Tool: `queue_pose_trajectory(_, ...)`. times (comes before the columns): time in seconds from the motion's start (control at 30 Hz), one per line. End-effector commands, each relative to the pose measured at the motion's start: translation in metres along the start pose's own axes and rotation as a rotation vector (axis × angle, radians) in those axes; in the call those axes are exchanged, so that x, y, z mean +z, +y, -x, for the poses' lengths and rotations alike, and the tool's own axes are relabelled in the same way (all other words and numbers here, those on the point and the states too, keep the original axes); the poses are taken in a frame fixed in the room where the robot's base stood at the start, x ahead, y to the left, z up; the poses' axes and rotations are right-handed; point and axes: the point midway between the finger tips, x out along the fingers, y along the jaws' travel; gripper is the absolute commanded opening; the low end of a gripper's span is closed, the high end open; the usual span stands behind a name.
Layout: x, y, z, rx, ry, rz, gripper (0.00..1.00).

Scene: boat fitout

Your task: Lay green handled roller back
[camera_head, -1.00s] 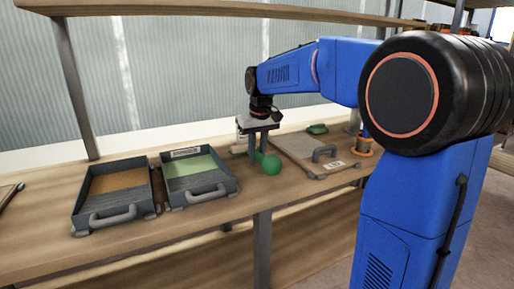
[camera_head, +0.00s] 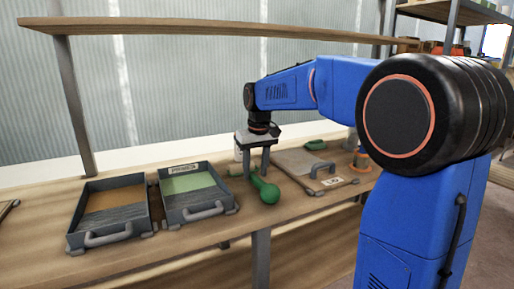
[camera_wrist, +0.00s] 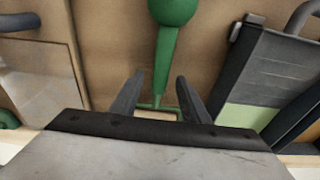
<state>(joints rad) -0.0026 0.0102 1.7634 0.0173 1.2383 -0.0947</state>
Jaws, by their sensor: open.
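The green handled roller (camera_head: 266,190) lies on the wooden bench between the green-bottomed tray and a flat board. In the wrist view its green handle (camera_wrist: 166,60) runs down from the top edge, thick end at the top, narrowing toward the fingers. My gripper (camera_head: 258,172) is over the roller, pointing down. In the wrist view its two fingers (camera_wrist: 157,92) stand apart, one on each side of the narrow part of the handle, with gaps visible. The roller's far end is partly hidden by the gripper body.
A tray with a green bottom (camera_head: 228,200) and a tray with a brown bottom (camera_head: 72,222) stand to the left. A flat board with a handle (camera_head: 290,163) lies to the right, and an orange-banded pot (camera_head: 362,160) stands beyond it. A shelf (camera_head: 200,27) runs above the bench.

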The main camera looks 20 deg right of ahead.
Motion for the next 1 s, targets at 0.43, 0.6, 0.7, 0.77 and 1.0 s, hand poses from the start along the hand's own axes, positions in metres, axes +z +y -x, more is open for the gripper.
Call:
queue_pose_trajectory(0.43, 0.0, 0.0, 0.086, 0.0, 0.004, 0.0, 0.42)
queue_pose_trajectory(0.6, -0.001, 0.0, 0.119, 0.0, 0.004, 0.0, 0.42)
queue_pose_trajectory(0.7, 0.0, 0.0, 0.135, 0.0, 0.003, 0.0, 0.42)
queue_pose_trajectory(0.77, 0.0, 0.0, 0.143, 0.0, 0.002, 0.0, 0.42)
queue_pose_trajectory(1.0, 0.0, 0.0, 0.161, 0.0, 0.001, 0.0, 0.42)
